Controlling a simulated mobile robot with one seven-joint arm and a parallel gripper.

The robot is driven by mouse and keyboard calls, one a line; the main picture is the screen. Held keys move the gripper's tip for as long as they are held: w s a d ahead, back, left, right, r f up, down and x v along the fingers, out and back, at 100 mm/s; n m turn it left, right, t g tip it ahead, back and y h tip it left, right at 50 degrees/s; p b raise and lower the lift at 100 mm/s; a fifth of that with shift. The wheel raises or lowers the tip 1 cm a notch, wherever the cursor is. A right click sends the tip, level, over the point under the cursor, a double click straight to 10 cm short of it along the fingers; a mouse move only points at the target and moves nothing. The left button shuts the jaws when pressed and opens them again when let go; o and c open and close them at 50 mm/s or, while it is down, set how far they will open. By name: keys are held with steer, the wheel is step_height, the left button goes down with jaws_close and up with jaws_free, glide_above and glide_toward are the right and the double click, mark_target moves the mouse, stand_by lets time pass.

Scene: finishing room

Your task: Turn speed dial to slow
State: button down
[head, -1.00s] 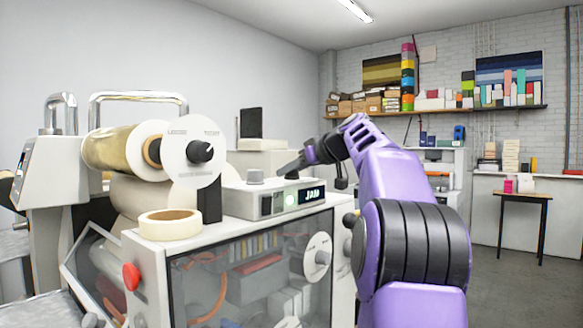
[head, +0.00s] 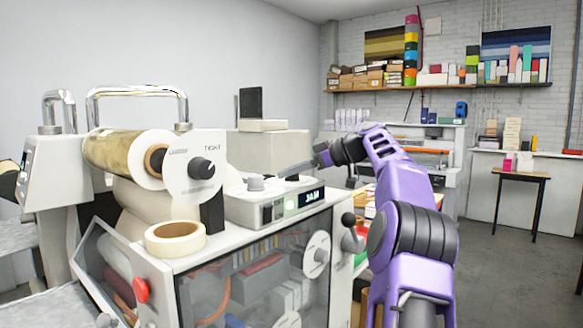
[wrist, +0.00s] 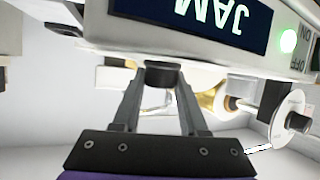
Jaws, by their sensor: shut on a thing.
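The control box (head: 275,207) sits on top of the machine, with a lit display (head: 312,195) that reads "JAM". A grey knob (head: 255,183) stands on its top left. My gripper (head: 286,174) reaches over the box's top from the right. In the wrist view, which is upside down, my gripper (wrist: 162,78) is shut on a small dark knob (wrist: 162,74), with one finger on each side. No speed or slow marking is readable, and the knob's pointer is hidden. The display (wrist: 200,18) and a green light (wrist: 288,41) show close by.
A foil roll (head: 125,158) with a white disc (head: 190,168) and black knob stands left of the box. A tape ring (head: 174,238) lies in front. Open floor lies at right.

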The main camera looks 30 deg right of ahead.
steer(key=shift+c, duration=2.2)
jaws_free()
